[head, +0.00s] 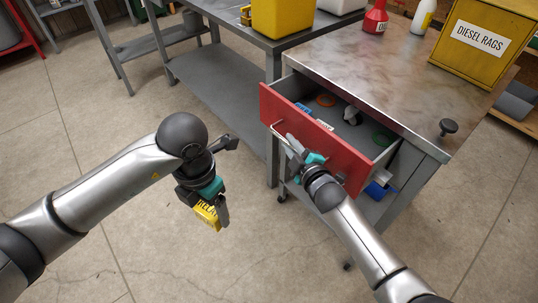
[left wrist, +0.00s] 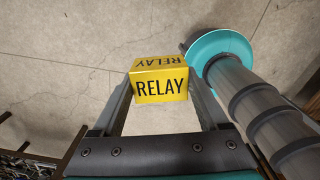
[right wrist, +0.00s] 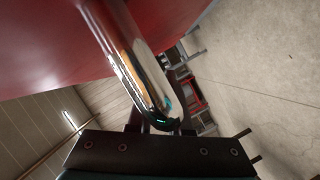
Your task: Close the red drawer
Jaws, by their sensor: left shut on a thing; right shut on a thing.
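The red drawer (head: 315,138) of the metal-topped bench stands open, pulled out toward me, with several small items inside. Its chrome handle (right wrist: 140,70) runs along the front. My right gripper (head: 291,146) is at the left part of the handle and is shut on it; the right wrist view shows the bar between the fingers. My left gripper (left wrist: 160,92) is shut on a yellow box marked RELAY (left wrist: 160,85). It holds this box in the air over the floor, left of the drawer, in the head view (head: 206,215).
On the metal bench top (head: 370,70) stand a yellow DIESEL RAGS box (head: 483,40), a red bottle (head: 375,17), a white bottle (head: 423,17) and a black knob (head: 448,127). A grey bench (head: 225,85) stands behind left. The floor in front is clear.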

